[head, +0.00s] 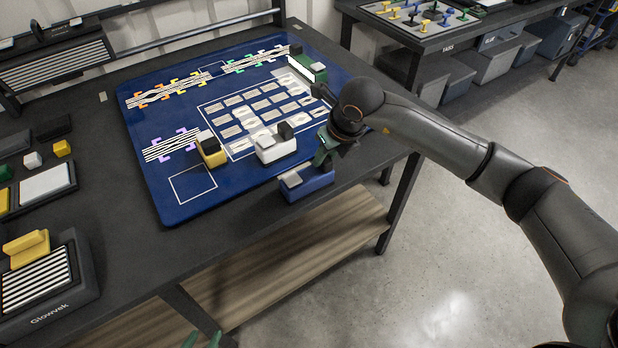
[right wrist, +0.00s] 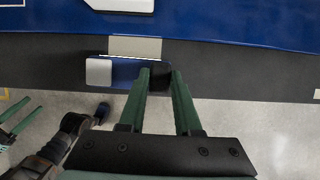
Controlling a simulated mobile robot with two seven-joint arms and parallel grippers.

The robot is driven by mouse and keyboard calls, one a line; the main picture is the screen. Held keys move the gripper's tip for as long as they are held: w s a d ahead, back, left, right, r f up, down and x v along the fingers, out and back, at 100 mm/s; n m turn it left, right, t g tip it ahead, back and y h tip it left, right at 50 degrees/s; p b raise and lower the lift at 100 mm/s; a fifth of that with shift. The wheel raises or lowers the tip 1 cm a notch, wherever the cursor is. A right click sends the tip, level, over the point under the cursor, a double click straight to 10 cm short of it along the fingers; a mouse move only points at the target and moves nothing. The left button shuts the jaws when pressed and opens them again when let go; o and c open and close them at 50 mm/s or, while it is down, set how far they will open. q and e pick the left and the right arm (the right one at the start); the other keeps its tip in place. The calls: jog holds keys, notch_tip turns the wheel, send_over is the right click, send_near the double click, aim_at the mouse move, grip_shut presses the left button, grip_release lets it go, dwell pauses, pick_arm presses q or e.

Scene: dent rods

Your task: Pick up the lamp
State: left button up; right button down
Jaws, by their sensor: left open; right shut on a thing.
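Near the table's front edge stands a blue block-shaped device (head: 307,187) with a pale top piece. In the right wrist view the blue device (right wrist: 124,72) has a pale square at its left end and a black part at its right end. My right gripper (head: 323,158) is shut on the black end; its green fingers (right wrist: 160,72) are on either side of it. A green device with a bright white face (head: 306,68) stands at the mat's far right corner. I cannot tell for certain which one is the lamp. My left gripper (head: 203,341) is open and empty, low at the picture's bottom edge.
A blue mat (head: 160,190) with striped strips and a grid of pale pieces covers the table. Yellow (head: 211,152) and white (head: 275,148) block devices stand near the blue one. A striped panel marked Glowvek (head: 40,285) is at lower left. Floor is clear at right.

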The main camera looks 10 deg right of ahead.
jog(key=shift+r, duration=0.15)
dwell(0.3)
jog(key=shift+w+r, duration=0.1)
jog(key=shift+r, duration=0.35)
jog(key=v, duration=0.1)
jog(key=b+v, duration=0.1)
jog(key=shift+w+r, duration=0.15)
jog(key=shift+r, duration=0.2)
jog(key=s+d+r+b, duration=0.2)
jog(key=s+d+r, duration=0.2)
jog(key=s+r, duration=0.5)
jog(key=s, duration=0.4)
jog(key=shift+r, duration=0.15)
jog(key=shift+s, duration=0.1)
jog(key=shift+r, duration=0.1)
